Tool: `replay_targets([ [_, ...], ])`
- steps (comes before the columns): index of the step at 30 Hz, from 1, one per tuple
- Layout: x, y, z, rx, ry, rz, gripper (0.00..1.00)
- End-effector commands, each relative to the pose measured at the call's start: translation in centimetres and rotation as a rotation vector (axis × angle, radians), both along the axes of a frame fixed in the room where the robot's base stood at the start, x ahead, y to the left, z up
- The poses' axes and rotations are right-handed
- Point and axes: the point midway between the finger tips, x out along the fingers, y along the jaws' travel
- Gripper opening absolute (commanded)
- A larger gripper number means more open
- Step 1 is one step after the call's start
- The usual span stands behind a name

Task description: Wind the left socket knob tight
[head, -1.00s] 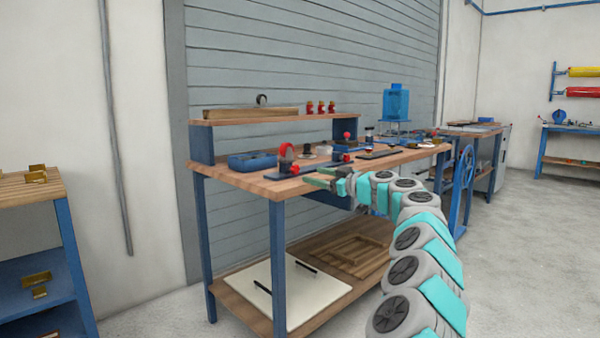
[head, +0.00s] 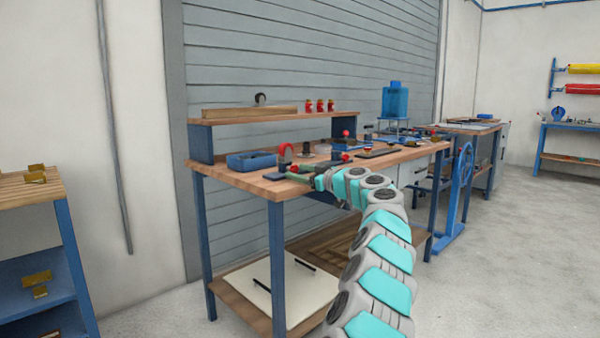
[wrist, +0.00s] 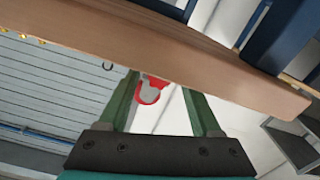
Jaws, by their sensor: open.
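My gripper (head: 306,173) is at the front edge of the bench top, its green fingers pointing left. In the wrist view my gripper (wrist: 165,88) has its two fingers spread apart with nothing held. A red and grey part (wrist: 150,91) shows between the fingers, beyond them. On the bench's left part stands a red, arch-shaped piece (head: 285,147) with a small red spot (head: 293,168) low in front of it. A red knob-like part (head: 345,157) is right of my gripper. I cannot tell which is the left socket knob; my gripper partly hides this area.
The wooden bench (head: 240,180) has a blue bin (head: 252,161) at its left and a raised shelf (head: 280,117) behind. Several small tools crowd the top. In the wrist view the wooden edge (wrist: 200,60) runs close above the fingers.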

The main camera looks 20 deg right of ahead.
Motion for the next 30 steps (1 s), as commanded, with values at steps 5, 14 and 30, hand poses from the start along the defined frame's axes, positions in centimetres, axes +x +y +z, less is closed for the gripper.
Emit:
replay_targets([
  [5, -0.02, -0.02, 0.00, 0.001, 0.000, 0.000, 0.66],
  [14, -0.04, -0.02, 0.01, 0.001, 0.000, 0.000, 0.32],
  [30, -0.04, 0.00, -0.02, 0.001, 0.001, 0.001, 0.00],
])
